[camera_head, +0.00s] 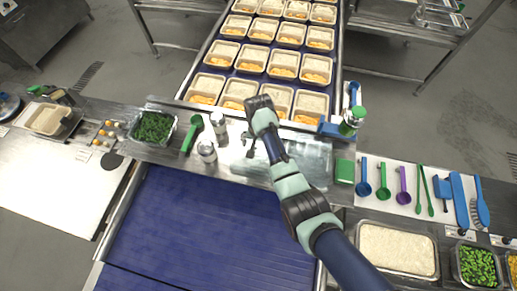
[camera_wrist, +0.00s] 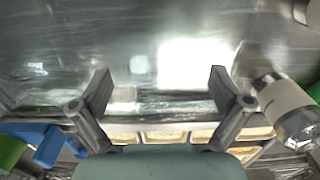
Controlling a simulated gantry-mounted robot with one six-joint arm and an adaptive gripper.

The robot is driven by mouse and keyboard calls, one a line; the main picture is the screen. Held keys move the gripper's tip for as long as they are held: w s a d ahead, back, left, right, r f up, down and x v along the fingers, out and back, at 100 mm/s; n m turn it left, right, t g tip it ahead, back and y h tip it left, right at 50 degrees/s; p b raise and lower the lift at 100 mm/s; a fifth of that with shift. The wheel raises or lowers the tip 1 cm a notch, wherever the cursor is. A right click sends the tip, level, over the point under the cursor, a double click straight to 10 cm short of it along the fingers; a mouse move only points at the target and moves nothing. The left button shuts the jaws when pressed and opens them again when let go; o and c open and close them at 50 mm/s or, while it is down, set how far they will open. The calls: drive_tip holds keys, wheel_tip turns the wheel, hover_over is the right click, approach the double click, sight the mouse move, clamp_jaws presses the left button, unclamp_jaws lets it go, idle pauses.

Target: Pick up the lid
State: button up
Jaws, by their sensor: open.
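A clear, see-through sheet-like thing, which I take to be the lid (camera_head: 312,160), lies on the steel counter in the middle of the head view. Its outline is faint, and my arm hides part of it. In the wrist view, glossy see-through edges show at the left, but I cannot tell its full shape. My gripper (camera_head: 250,146) is over the counter by the lid's left part. In the wrist view my gripper (camera_wrist: 160,74) is open, with its fingers wide apart and nothing held between them. I cannot tell whether the fingertips touch the lid.
Two shakers (camera_head: 219,123) stand left of my gripper, with a green scoop (camera_head: 190,135) and a steel pan of greens (camera_head: 153,127) beyond. A green block (camera_head: 345,171) and a green-capped bottle (camera_head: 352,121) stand at the right. Filled trays (camera_head: 277,98) line the belt behind.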

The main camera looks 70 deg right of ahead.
drive_tip(key=shift+f, duration=0.5)
drive_tip(key=c, duration=0.8)
drive_tip(key=shift+r, duration=0.15)
wheel_tip(320, 180, up, 13)
drive_tip(key=p, duration=0.2)
wheel_tip(320, 180, up, 7)
drive_tip(key=p, duration=0.8)
hover_over(258, 148)
drive_tip(key=shift+d, duration=0.1)
drive_tip(key=shift+f, duration=0.25)
